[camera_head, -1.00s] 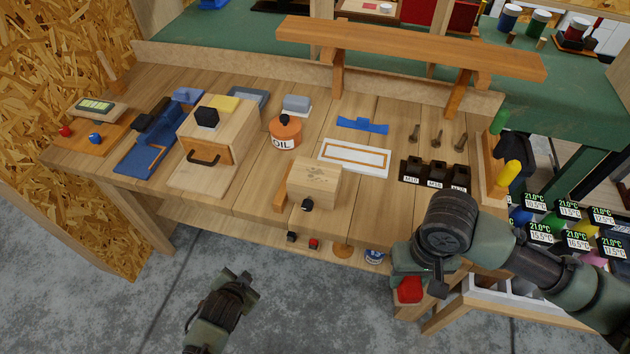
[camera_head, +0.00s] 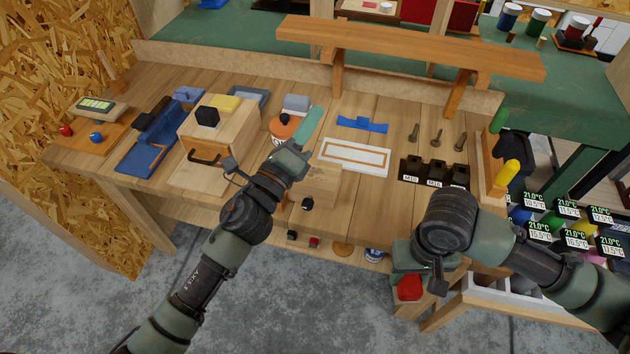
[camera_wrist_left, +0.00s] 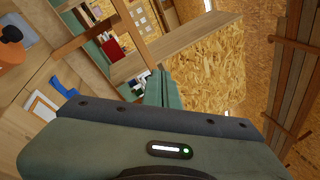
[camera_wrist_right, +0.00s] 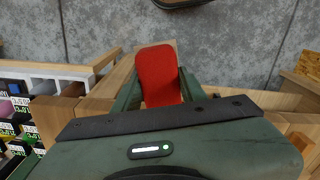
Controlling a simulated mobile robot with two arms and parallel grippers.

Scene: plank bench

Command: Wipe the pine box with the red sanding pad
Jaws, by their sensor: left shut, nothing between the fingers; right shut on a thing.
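The pine box (camera_head: 324,180) stands near the bench's front edge in the head view. My left arm partly hides it; a dark knob shows below. My left gripper (camera_head: 306,128) is shut and empty, above the bench just behind and left of the box; its closed fingers (camera_wrist_left: 163,90) also show in the left wrist view. My right gripper (camera_head: 411,276) is shut on the red sanding pad (camera_head: 410,289), low in front of the bench and right of the box. The pad (camera_wrist_right: 158,76) shows clearly between the fingers in the right wrist view.
An orange oil can (camera_head: 281,128) stands behind my left gripper, partly hidden. A wooden drawer cabinet (camera_head: 232,135) is to the left. A raised shelf (camera_head: 410,50) spans the back.

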